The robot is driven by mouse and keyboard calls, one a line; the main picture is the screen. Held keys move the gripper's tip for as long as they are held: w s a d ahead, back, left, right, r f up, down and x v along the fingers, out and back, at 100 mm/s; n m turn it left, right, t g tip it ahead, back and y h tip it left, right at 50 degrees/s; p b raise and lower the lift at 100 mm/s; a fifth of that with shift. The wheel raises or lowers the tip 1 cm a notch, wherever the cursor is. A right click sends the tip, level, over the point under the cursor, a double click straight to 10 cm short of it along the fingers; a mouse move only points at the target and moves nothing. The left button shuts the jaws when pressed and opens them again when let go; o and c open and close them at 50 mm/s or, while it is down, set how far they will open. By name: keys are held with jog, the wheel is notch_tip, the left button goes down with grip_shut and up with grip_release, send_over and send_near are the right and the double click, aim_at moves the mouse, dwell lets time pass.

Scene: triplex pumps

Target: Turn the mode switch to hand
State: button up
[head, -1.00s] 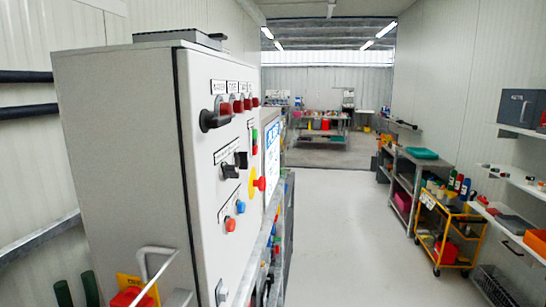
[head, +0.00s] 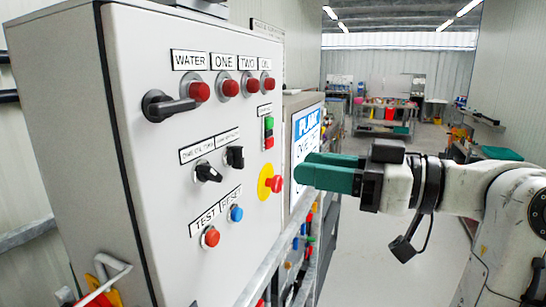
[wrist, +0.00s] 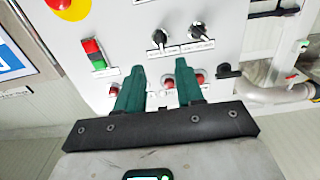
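Two black rotary switches sit mid-panel on the grey control cabinet (head: 60,110). The left one (head: 207,173) has a slanted knob with a white mark; the right one (head: 235,157) has an upright knob. Their labels are too blurred to tell for sure which is the mode switch. The wrist view sees the panel upside down, with the same two switches at right (wrist: 197,33) and left (wrist: 158,38). My gripper (head: 304,167) has teal fingers, to the right of the panel, apart from the switches. In the wrist view its fingers (wrist: 158,74) are spread and empty.
Red lamps (head: 199,91) and a large black handle (head: 168,105) stick out above the switches. A red emergency stop on yellow (head: 270,183) and red and blue buttons (head: 210,237) sit below. A metal rail (head: 278,258) runs in front. The aisle floor is clear.

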aim_at(243, 157)
jog(key=p+x, duration=0.2)
jog(key=x, duration=0.8)
jog(key=shift+w+a+r+p, duration=0.1)
jog(key=shift+w+a+p, duration=0.05)
jog(key=shift+a+p, duration=0.25)
jog(key=shift+d, duration=0.1)
jog(key=shift+c, duration=0.2)
grip_shut()
